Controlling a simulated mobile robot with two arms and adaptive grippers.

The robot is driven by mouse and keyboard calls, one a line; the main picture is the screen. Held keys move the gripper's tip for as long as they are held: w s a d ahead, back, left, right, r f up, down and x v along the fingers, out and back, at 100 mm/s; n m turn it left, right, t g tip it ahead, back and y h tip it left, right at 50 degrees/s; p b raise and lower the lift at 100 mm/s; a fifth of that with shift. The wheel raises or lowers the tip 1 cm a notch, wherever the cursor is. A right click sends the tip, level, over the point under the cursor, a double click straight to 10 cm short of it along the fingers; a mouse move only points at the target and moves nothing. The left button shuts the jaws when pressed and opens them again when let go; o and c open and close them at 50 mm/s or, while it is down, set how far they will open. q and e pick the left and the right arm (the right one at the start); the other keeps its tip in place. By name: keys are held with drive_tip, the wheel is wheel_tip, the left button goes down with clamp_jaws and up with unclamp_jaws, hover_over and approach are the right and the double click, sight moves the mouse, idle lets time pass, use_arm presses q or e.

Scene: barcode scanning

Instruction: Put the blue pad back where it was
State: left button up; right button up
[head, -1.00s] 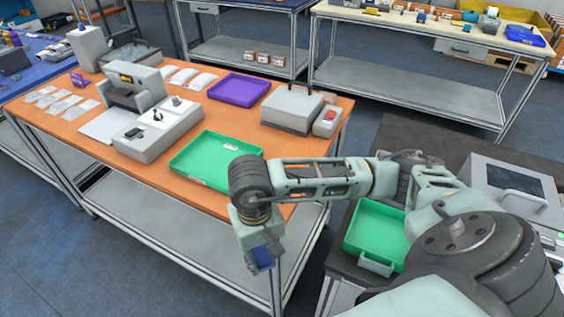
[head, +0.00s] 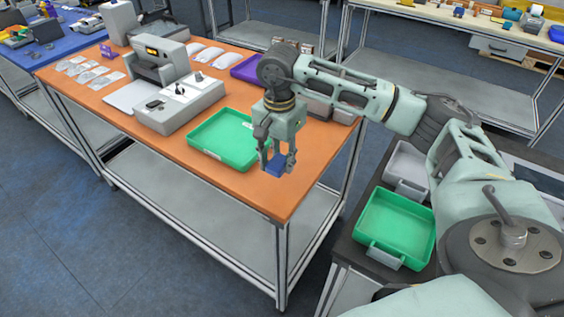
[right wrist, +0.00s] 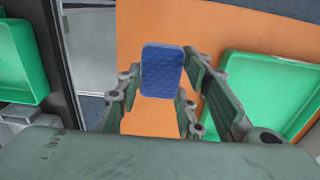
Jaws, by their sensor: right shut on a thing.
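My right gripper (head: 277,165) is shut on the blue pad (head: 275,165) and holds it above the front right part of the orange table top (head: 258,190). In the right wrist view the blue pad (right wrist: 161,70) sits upright between the two fingers, with orange table behind it. A shallow green tray (head: 222,140) lies on the table just left of the gripper. It also shows at the right of the right wrist view (right wrist: 262,98). My left gripper is not in view.
A green bin (head: 396,225) and a grey bin (head: 408,165) stand on the dark table at the right. A grey scanner device (head: 180,108) and a purple tray (head: 245,68) are on the orange table. Its front right corner is clear.

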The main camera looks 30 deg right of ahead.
sight(282, 155)
drive_tip(key=shift+w+d+f, duration=0.95)
drive_tip(key=shift+w+d, duration=0.15)
drive_tip(key=shift+w, duration=0.05)
wheel_tip(282, 155, down, 4)
drive_tip(key=shift+f+p, duration=0.1)
drive_tip(key=shift+p, duration=0.9)
drive_tip(key=o, duration=0.6)
drive_tip(key=shift+f, duration=0.15)
drive_tip(key=o, duration=0.5)
